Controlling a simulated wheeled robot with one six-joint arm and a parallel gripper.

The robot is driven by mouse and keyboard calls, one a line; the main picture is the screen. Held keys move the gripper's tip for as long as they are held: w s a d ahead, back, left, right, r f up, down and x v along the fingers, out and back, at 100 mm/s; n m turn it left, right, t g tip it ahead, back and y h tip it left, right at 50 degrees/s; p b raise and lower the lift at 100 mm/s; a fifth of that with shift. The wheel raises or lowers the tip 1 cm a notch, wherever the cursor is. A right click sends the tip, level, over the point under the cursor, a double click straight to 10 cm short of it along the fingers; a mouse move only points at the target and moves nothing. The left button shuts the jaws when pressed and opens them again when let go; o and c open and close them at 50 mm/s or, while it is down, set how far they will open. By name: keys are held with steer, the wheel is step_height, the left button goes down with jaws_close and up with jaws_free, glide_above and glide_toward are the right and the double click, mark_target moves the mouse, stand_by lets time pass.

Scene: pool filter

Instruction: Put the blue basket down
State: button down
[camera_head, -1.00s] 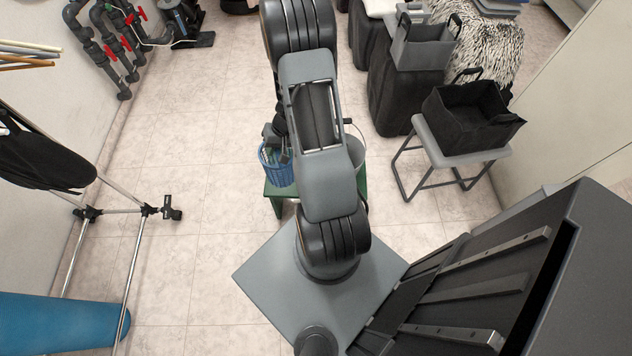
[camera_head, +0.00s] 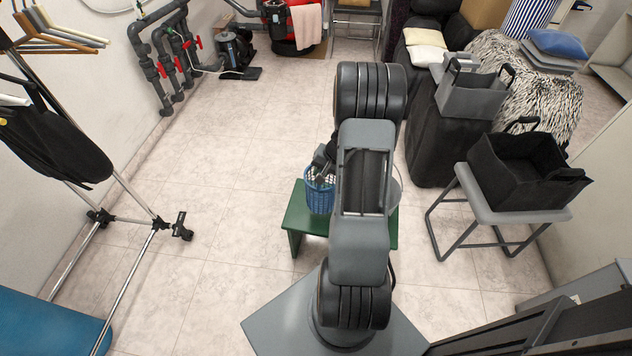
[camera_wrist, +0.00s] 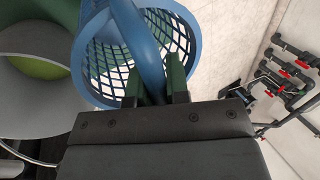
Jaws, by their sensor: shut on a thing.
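The blue basket (camera_head: 320,196) is a lattice basket with a solid blue handle. In the head view it appears over the left part of a green stool (camera_head: 298,222); I cannot tell whether its bottom touches the top. My gripper (camera_head: 324,164) is at the basket's top, partly hidden by my arm. In the wrist view the two dark green fingers (camera_wrist: 162,88) are shut on the handle of the basket (camera_wrist: 165,32), and pale floor shows through the lattice.
A grey bucket (camera_wrist: 52,75) stands close beside the basket, mostly behind my arm in the head view (camera_head: 394,190). A grey stool (camera_head: 478,208) with a black bag (camera_head: 520,172) is at right. A clothes rack (camera_head: 135,205) is at left. Tiled floor between is clear.

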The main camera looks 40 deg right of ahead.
steer(key=w+f+b, duration=0.2)
steer(key=w+f, duration=0.3)
steer(key=f, duration=0.4)
steer(key=shift+w+d+f, duration=0.15)
steer(key=shift+w+d, duration=0.2)
steer(key=shift+d, duration=0.1)
steer(key=shift+f, duration=0.1)
steer(key=shift+f, duration=0.15)
steer(key=c, duration=1.1)
jaws_free()
steer(key=shift+r, duration=0.2)
